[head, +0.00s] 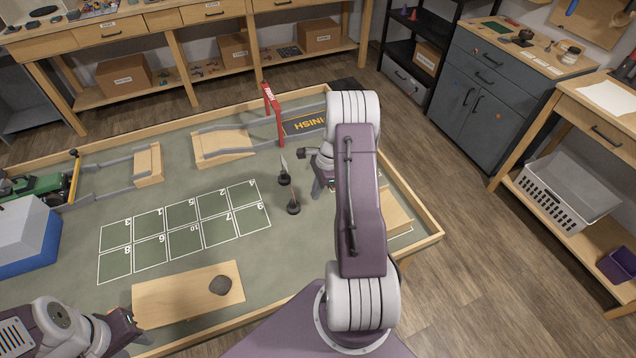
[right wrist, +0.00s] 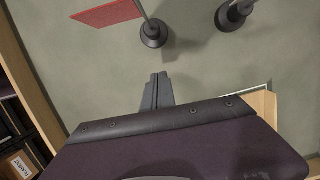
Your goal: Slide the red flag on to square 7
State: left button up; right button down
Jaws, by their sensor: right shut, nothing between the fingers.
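The red flag (right wrist: 108,14) shows in the right wrist view, its pole rising from a round dark base (right wrist: 153,34). In the head view the flag stands upright (head: 284,178) right of the number grid, its panel nearly edge-on. Square 7 (head: 218,230) is in the grid's near row, second from the right, and looks empty. My right gripper (head: 317,191) is shut and empty, right of the flag and apart from it; its fingers (right wrist: 157,91) point at the base side. My left gripper (head: 128,322) is at the lower left, its jaws unclear.
A second dark-based flag (head: 293,207) stands nearer than the red one, outside the grid. A wooden board with a grey stone (head: 220,285) lies in front of the grid. The red finish post (head: 271,110) and ramp (head: 222,146) stand behind. A wooden rim (head: 420,215) bounds the table.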

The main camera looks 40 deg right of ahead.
jog(key=shift+x, duration=1.1)
jog(key=a, duration=0.1)
jog(key=w+a, duration=0.1)
jog(key=a, duration=0.1)
jog(key=shift+w+f+p, duration=0.15)
jog(key=shift+f+p, duration=0.05)
jog(key=shift+p, duration=0.15)
jog(key=shift+w+a, duration=0.1)
jog(key=shift+a, duration=0.35)
jog(key=shift+d, duration=0.1)
